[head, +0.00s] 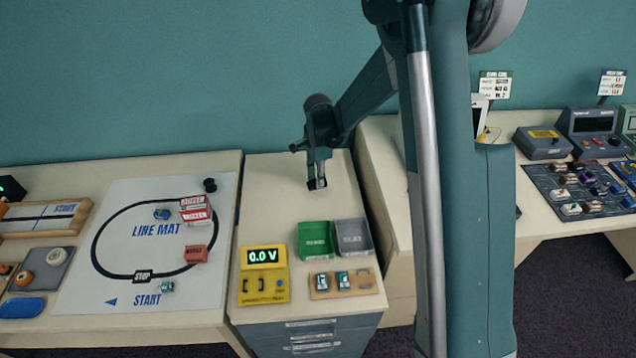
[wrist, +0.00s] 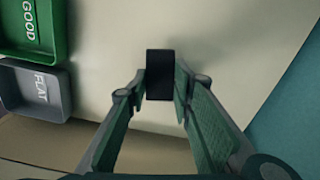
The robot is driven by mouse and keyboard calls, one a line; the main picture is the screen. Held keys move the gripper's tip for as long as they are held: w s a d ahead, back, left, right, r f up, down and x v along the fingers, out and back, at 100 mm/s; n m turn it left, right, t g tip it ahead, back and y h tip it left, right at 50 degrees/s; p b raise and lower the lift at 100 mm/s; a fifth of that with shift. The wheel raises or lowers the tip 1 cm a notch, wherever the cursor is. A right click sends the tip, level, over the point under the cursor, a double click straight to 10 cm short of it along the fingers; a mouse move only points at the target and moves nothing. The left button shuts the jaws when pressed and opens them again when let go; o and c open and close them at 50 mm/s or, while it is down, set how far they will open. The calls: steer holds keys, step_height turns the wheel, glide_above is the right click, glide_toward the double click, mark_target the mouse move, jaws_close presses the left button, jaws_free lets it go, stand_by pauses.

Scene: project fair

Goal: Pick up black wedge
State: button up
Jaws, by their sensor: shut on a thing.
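The black wedge (wrist: 159,75) shows in the wrist view as a dark upright block between my fingertips. My gripper (wrist: 160,88) is shut on it, with one finger against each side. In the head view my gripper (head: 317,184) points down over the back part of the middle cabinet top. The wedge (head: 312,184) is a small dark shape at the fingertips there, partly hidden by the fingers. I cannot tell whether it touches the top or is held just above it.
A green bin (head: 315,240) marked GOOD and a grey bin (head: 351,237) marked FLAT stand in front of my gripper. A yellow meter (head: 264,275) and a wooden block with two cells (head: 343,284) are nearer the front edge. The cabinet top (head: 275,200) around my gripper is clear.

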step_height(320, 180, up, 7)
steer(key=shift+f+p, duration=0.15)
steer(key=shift+p, duration=0.4)
